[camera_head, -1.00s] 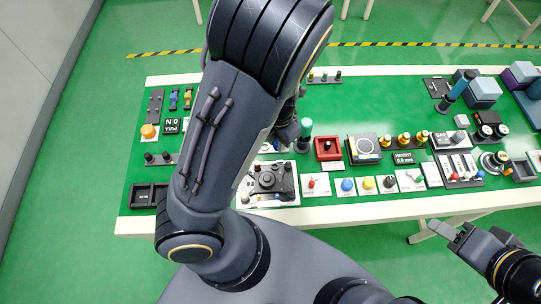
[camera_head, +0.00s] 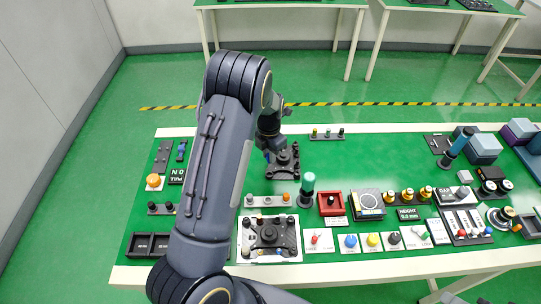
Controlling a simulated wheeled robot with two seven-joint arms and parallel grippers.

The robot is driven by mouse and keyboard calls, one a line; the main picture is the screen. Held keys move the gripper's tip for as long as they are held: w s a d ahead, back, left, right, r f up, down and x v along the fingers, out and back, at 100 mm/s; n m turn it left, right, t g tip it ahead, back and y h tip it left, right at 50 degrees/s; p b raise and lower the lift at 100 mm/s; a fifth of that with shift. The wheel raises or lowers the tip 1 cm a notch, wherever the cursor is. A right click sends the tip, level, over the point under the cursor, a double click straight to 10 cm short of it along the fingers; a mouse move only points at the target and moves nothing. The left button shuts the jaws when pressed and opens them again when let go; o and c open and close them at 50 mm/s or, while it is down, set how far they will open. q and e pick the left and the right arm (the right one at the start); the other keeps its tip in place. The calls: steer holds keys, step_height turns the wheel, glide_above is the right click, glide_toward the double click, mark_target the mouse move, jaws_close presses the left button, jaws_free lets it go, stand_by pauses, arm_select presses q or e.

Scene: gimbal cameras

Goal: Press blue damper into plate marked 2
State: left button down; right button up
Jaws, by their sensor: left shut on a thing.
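My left gripper (camera_head: 268,147) points down at the back of the table, at the left edge of a dark plate with raised round posts (camera_head: 287,164). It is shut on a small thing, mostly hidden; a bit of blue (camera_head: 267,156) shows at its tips. I cannot tell whether that blue part touches the plate. A blue piece (camera_head: 181,150) stands at the left of the table, beside my arm. No number 2 is readable on any plate. Only a sliver of my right gripper (camera_head: 453,298) shows at the bottom edge; its jaws are not clear.
A white board with a dark fixture (camera_head: 268,236) lies near the front. A teal-topped post (camera_head: 307,190) and a red tray (camera_head: 331,203) stand right of it. A strip with small pegs (camera_head: 327,134) lies behind. Green table around the dark plate is partly clear.

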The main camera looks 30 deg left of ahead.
arm_select(q)
steer(key=shift+f+b, duration=2.05)
steer(key=shift+f, duration=0.85)
steer(key=shift+f+b, duration=0.55)
steer(key=shift+f, duration=0.35)
steer(key=c, duration=1.2)
jaws_free()
steer(key=shift+c, duration=0.2)
step_height(320, 180, up, 6)
steer(key=shift+r+b, duration=0.25)
steer(key=shift+b, duration=0.1)
steer(key=shift+r, duration=0.65)
